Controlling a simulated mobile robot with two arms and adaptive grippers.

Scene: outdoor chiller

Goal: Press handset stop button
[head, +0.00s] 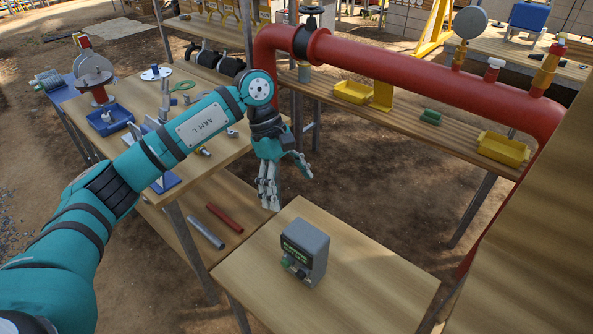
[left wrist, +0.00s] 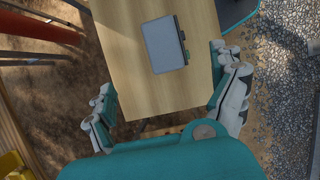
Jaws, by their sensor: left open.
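The handset (head: 305,250) is a grey box standing on a small wooden table. Its front has a dark panel with a greenish display, a green button (head: 286,262) at the lower left and other small controls beside it. I cannot tell which control is the stop button. My left gripper (head: 287,190) is open and empty, pointing down above and behind the table's back left edge, apart from the handset. In the left wrist view the handset (left wrist: 164,44) shows its grey top, ahead of and between the spread fingers (left wrist: 170,105). My right gripper is not in view.
The small table (head: 370,290) is otherwise bare. A red pipe (head: 400,68) runs behind it over a bench with yellow bins (head: 503,149). A workbench with tools stands at left; red and grey tubes (head: 225,218) lie on its lower shelf.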

